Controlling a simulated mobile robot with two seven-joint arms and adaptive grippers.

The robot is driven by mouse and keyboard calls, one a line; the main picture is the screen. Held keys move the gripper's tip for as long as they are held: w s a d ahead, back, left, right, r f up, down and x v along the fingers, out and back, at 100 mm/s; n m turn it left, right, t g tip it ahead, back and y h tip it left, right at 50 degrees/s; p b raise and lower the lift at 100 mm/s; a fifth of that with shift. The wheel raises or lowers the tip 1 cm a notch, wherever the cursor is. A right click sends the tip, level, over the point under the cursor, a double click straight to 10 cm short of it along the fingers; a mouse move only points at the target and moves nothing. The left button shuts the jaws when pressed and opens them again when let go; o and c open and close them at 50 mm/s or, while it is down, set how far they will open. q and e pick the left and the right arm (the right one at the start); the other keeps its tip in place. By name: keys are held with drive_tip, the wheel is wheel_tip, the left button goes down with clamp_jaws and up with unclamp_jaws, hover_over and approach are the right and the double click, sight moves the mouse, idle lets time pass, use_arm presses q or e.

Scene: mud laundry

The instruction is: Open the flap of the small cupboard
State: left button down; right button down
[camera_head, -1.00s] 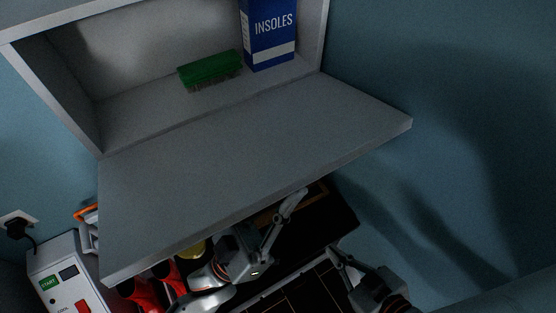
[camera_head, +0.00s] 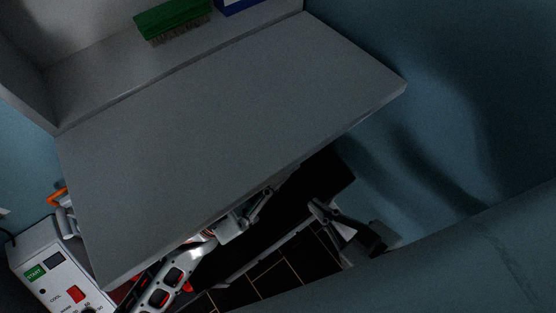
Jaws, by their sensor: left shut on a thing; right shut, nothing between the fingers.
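The small cupboard (camera_head: 95,65) shows its open inside at the upper left. Its grey flap (camera_head: 225,125) is folded down and sticks out toward me, nearly level, with its inner face up. My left gripper (camera_head: 270,191) is at the flap's front edge, partly under it. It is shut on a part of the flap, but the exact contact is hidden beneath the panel. My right gripper (camera_head: 316,206) is shut and empty, lower right of the flap and apart from it.
A green brush (camera_head: 172,18) and a blue box (camera_head: 236,5) are inside the cupboard. A white control box (camera_head: 55,265) with buttons stands at the lower left. A dark, tile-lined surface (camera_head: 275,280) lies below the flap. The blue wall at right is bare.

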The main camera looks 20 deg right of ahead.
sight(195, 199)
use_arm(q)
drive_tip(key=c, duration=2.2)
unclamp_jaws()
drive_tip(key=shift+r, duration=0.15)
drive_tip(key=shift+o, duration=0.2)
drive_tip(key=shift+a, duration=0.1)
drive_tip(key=shift+a+f, duration=0.25)
drive_tip(key=shift+f, duration=0.15)
drive_tip(key=shift+s+a, duration=0.2)
drive_tip(key=shift+a, duration=2.9)
drive_tip(key=shift+s+a, duration=0.2)
drive_tip(key=shift+a, duration=2.85)
drive_tip(key=shift+a, duration=0.1)
